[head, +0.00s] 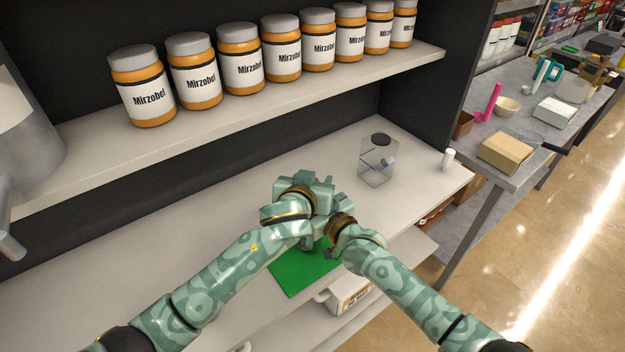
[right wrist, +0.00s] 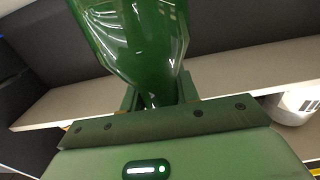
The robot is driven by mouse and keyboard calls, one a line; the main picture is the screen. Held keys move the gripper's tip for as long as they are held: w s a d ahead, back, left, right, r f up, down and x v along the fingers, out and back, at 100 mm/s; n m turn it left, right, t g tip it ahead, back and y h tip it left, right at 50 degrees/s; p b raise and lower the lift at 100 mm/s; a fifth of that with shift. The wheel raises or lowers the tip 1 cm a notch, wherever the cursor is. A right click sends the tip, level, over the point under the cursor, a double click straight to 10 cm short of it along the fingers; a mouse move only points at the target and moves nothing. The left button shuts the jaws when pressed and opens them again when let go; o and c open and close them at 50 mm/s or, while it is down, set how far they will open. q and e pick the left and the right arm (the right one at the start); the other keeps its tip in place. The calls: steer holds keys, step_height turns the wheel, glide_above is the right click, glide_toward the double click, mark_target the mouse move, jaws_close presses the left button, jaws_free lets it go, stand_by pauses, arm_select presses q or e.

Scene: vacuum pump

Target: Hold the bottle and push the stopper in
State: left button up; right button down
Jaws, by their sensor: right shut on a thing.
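A glossy dark green bottle (right wrist: 140,40) fills the upper middle of the right wrist view, tapering down between the fingers of my right gripper (right wrist: 158,95). My right gripper is shut on it. In the head view my right gripper (head: 331,250) is low over the green mat (head: 292,276), and I cannot make out the bottle there. My left gripper (head: 312,188) is just above and beside the right one; its fingers are hidden or merged with the hand, so I cannot tell its state. I cannot make out the stopper in either view.
A clear container with a dark lid (head: 378,160) stands on the shelf to the right, near a small white cylinder (head: 448,160). Several Mirzobel jars (head: 195,70) line the upper shelf (head: 250,100). The lower shelf (head: 150,262) is bare on the left.

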arm_select(q)
steer(key=shift+s+f, duration=0.25)
steer(key=shift+f, duration=0.3)
arm_select(e)
steer(key=shift+a+r, duration=0.1)
arm_select(q)
steer(key=shift+s+r, duration=0.15)
steer(key=shift+s, duration=0.2)
arm_select(e)
steer(key=shift+w, duration=0.1)
arm_select(q)
steer(key=r+v, duration=0.1)
steer(key=v, duration=1)
steer(key=shift+w+r, duration=0.15)
steer(key=shift+w, duration=0.05)
arm_select(e)
steer(key=c, duration=1)
jaws_free()
steer(key=shift+o, duration=0.2)
